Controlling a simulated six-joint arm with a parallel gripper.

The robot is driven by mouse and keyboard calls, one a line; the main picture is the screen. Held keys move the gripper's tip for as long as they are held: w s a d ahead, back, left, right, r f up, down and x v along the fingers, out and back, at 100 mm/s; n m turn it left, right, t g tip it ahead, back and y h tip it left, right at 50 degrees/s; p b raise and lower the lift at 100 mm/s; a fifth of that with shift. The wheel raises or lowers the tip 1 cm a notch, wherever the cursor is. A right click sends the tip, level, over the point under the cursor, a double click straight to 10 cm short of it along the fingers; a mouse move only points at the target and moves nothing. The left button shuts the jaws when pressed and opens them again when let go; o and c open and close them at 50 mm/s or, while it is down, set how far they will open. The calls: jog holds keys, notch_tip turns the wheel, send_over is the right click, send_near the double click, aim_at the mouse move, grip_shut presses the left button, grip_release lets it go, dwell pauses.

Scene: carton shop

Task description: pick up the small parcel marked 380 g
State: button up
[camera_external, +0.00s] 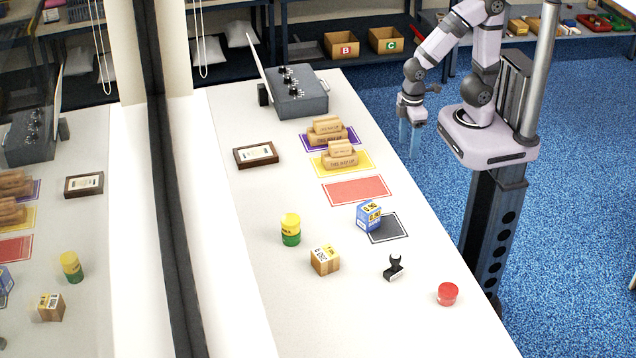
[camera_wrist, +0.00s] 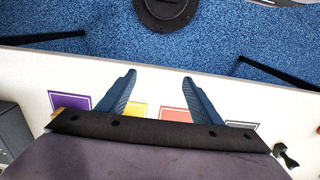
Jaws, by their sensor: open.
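A small cardboard parcel (camera_external: 325,262) with a white printed label sits on the white table in the external view, in front of the yellow-and-green tin. Its printed figures are too small to read surely. A blue-and-white box (camera_external: 368,216) with printed figures stands at the edge of the dark mat. My gripper (camera_external: 410,150) hangs beyond the table's right edge, well apart from both boxes. In the wrist view my gripper (camera_wrist: 159,77) is open, its two blue fingers apart with nothing between them. Neither box can be made out in that view.
Wooden blocks (camera_external: 341,158) sit on the yellow mat. The red mat (camera_external: 357,190) is bare. A glass partition (camera_external: 165,180) stands left.

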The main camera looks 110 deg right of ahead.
jog(key=shift+o, duration=0.8)
